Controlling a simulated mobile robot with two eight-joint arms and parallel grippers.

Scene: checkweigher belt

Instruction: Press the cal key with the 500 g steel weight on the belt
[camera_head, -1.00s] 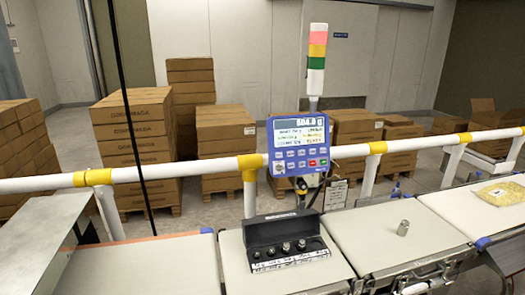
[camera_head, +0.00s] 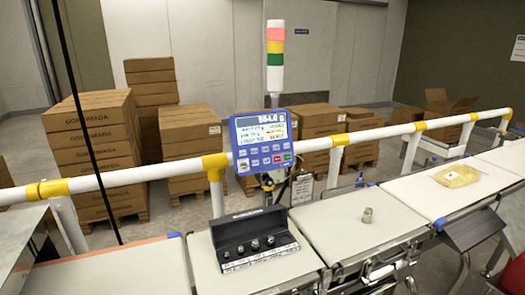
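A small steel weight (camera_head: 367,215) stands upright on the white middle belt (camera_head: 345,240), with nothing touching it. A blue indicator (camera_head: 262,140) is mounted at the rail, facing me. Its lit screen shows a reading that looks like 504.0 g, with smaller lines of text below. Under the screen are rows of keys (camera_head: 265,155), including a red and a green one; their labels are too small to read, so I cannot tell which is cal. Neither of my grippers is in view.
An open black case (camera_head: 219,238) with several small weights sits on the belt section left of the steel weight. A white and yellow rail (camera_head: 120,180) runs behind the belts. A yellow packet (camera_head: 456,176) lies on the right belt. A signal light (camera_head: 275,60) rises behind the indicator.

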